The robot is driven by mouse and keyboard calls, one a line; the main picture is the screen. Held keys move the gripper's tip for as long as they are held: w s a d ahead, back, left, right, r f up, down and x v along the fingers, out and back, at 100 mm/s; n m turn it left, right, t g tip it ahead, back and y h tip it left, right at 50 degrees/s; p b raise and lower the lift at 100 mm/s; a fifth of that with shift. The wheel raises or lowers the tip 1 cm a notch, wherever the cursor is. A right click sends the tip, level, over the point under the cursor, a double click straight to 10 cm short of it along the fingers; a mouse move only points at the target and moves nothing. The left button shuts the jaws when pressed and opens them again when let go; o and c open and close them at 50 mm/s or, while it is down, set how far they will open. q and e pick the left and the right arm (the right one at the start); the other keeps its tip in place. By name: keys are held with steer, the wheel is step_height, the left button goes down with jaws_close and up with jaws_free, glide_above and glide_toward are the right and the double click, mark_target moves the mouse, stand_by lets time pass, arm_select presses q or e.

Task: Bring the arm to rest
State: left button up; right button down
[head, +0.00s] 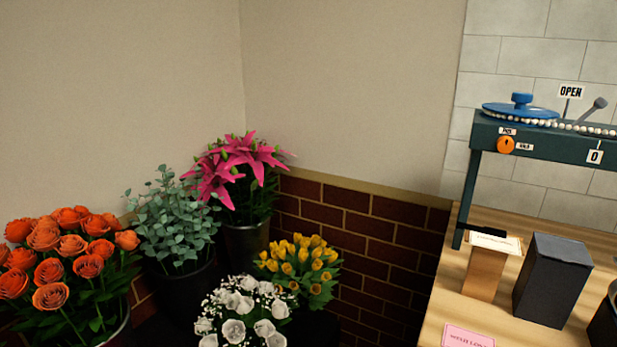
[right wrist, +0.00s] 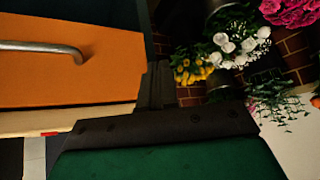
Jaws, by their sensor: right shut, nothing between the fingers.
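In the right wrist view my right gripper (right wrist: 157,84) is a pair of dark fingers pressed together, shut and empty. It shows in front of an orange panel (right wrist: 70,65) with a metal handle (right wrist: 45,48), with flowers beyond it to the right. I cannot tell from the picture how far it is from the panel. Neither gripper shows in the head view, and my left gripper is in no view.
Buckets of orange roses (head: 70,250), eucalyptus (head: 175,225), pink lilies (head: 240,170), yellow tulips (head: 300,265) and white flowers (head: 240,315) fill the corner. A wooden counter (head: 455,300) at right bears a dark box (head: 552,280) and a dark green stand (head: 545,140).

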steer(key=s+f+g+h, duration=0.1)
steer(key=s+f+g, duration=0.3)
steer(key=s, duration=0.6)
steer(key=w+a+f+n+t+y, duration=0.1)
steer(key=w+a+f+t, duration=0.1)
steer(key=w+f+t, duration=0.5)
steer(key=shift+w+a+f+y, duration=0.3)
steer(key=shift+a+f, duration=0.05)
steer(key=shift+f, duration=0.55)
